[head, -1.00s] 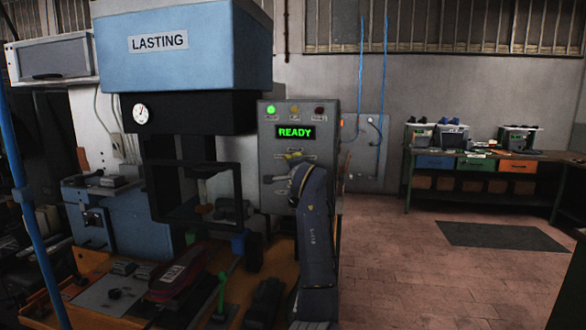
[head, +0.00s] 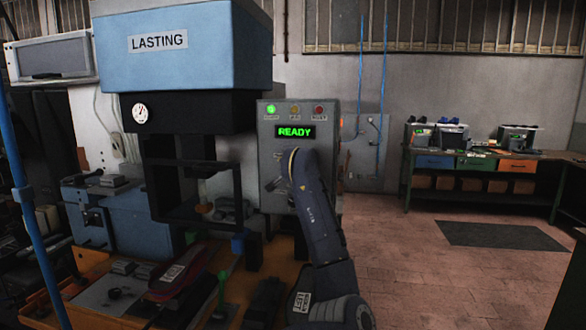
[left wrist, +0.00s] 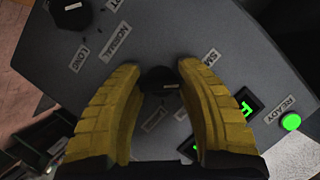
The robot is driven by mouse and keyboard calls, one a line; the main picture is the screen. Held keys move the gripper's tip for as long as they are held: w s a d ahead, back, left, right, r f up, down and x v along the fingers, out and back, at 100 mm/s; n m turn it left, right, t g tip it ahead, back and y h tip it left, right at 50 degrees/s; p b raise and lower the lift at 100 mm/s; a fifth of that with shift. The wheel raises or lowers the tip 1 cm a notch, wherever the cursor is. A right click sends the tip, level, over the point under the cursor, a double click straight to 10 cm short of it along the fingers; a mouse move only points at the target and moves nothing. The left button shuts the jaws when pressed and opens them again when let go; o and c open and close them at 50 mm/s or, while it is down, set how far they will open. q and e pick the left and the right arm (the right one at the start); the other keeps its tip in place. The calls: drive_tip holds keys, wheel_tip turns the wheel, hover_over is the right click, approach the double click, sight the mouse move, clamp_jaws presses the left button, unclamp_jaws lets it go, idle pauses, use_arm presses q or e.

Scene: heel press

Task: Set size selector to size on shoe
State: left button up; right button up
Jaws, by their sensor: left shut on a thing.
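The grey control panel (head: 267,145) stands right of the press, with a green READY display (head: 295,132). My left gripper (left wrist: 160,82) is shut on a dark round knob (left wrist: 158,77), the size selector, with its yellow fingers on either side. Labels surround this knob; one begins "SM" (left wrist: 211,58). Which label the knob points to is hidden. In the head view my left arm covers the lower panel. A dark red shoe (head: 168,288) with a white label lies on the bench in front of the press; its writing is too small to read. My right gripper is out of view.
A second dark knob (left wrist: 70,12) sits beside labels such as NORMAL and LONG. The blue LASTING press (head: 180,60) stands left of the panel. A green lever (head: 221,290) rises right of the shoe. A workbench (head: 480,165) stands at the back right.

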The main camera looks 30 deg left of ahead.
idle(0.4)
use_arm(q)
drive_tip(key=o, duration=1.2)
drive_tip(key=v, duration=1.2)
drive_tip(key=shift+a+f, duration=0.1)
